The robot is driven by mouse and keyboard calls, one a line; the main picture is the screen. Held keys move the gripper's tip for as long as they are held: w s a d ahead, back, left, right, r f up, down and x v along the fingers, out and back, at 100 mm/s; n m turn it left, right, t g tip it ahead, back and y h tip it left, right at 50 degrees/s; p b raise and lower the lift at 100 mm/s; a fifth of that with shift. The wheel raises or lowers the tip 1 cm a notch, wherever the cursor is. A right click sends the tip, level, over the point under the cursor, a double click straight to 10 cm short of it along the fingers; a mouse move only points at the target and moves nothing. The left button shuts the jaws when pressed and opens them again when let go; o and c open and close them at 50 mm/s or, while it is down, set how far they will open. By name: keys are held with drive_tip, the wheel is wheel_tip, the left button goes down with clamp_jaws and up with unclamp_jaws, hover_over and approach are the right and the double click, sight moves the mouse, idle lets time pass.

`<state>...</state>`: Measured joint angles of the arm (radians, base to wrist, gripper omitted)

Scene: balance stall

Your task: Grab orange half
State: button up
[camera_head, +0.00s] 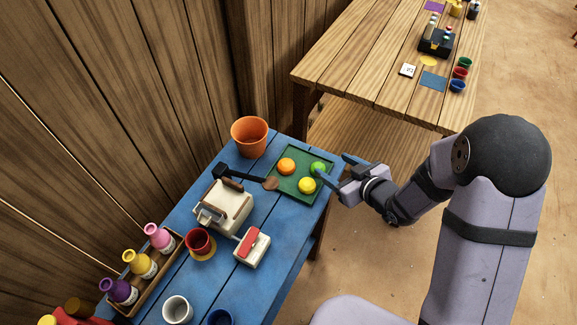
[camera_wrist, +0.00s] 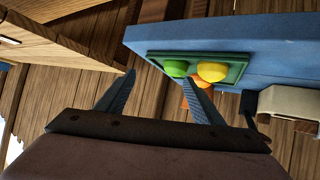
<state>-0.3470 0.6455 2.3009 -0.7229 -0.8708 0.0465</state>
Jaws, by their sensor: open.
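The orange half (camera_head: 286,166) lies on the green tray (camera_head: 285,190) at the far end of the blue table, in the tray's back left part. In the wrist view the orange half (camera_wrist: 200,84) shows only in part, behind a finger and the yellow half. A green half (camera_head: 318,168) and a yellow half (camera_head: 307,185) share the tray, nearer my gripper (camera_head: 338,168). My gripper is open and empty at the tray's right edge, its fingers spread. One fingertip overlaps the tray edge near the green half; I cannot tell whether it touches.
A terracotta pot (camera_head: 250,138) stands behind the tray. A dark-handled tool (camera_head: 243,178) with a brown head reaches the tray's left edge. A cream device (camera_head: 222,206), a red cup (camera_head: 199,242) and a red-topped box (camera_head: 252,246) stand closer. A wooden table (camera_head: 370,60) is beyond.

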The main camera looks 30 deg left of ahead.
sight(289, 165)
drive_tip(key=s+a+n+g+y, duration=0.1)
drive_tip(key=s+a, duration=0.1)
drive_tip(key=a, duration=0.1)
drive_tip(key=s+a+g+y, duration=0.1)
drive_tip(key=s+a+y, duration=0.1)
drive_tip(key=s+a, duration=0.1)
drive_tip(key=shift+s+n, duration=0.25)
drive_tip(key=shift+n, duration=0.15)
drive_tip(key=shift+p+x, duration=1.25)
drive_tip(key=shift+x, duration=2.45)
drive_tip(key=shift+s+f, duration=0.1)
drive_tip(key=shift+d, duration=0.1)
drive_tip(key=c, duration=1.1)
